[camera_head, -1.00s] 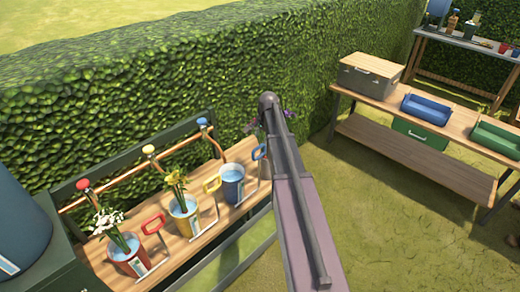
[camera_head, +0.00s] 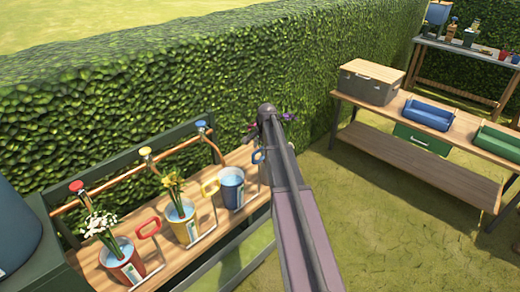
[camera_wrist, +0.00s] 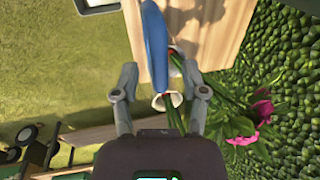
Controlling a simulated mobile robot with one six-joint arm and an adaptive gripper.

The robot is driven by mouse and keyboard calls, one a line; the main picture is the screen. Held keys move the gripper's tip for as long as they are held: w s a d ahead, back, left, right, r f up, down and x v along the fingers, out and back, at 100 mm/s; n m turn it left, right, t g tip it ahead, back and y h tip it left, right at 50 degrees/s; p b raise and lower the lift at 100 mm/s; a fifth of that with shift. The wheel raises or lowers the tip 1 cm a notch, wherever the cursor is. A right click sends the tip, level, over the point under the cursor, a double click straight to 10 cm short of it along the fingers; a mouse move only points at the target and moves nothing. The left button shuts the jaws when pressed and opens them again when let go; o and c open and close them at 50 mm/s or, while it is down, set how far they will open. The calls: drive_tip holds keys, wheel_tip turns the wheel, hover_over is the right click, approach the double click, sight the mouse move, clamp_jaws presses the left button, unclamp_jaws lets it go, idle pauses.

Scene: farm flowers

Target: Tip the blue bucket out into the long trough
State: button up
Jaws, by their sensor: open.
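The blue bucket (camera_head: 232,190) stands upright on a wooden bench, with water in it. A blue handle (camera_head: 258,157) stands just to its right, partly behind my arm. In the wrist view my gripper (camera_wrist: 158,70) is open. A long blue piece (camera_wrist: 154,35) shows between and beyond its fingers; I cannot tell if it is the handle, or if the fingers touch it. My gripper is hidden behind my arm in the head view. I cannot make out a long trough for certain in either view.
A red bucket (camera_head: 122,265) with white flowers and a yellow bucket (camera_head: 185,228) with yellow flowers stand left of the blue one. Pink flowers (camera_wrist: 263,107) are close to the right finger. A hedge (camera_head: 150,110) runs behind. A blue tray (camera_head: 430,115) is on the right bench.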

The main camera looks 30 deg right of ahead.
clamp_jaws()
drive_tip(key=shift+s, duration=0.15)
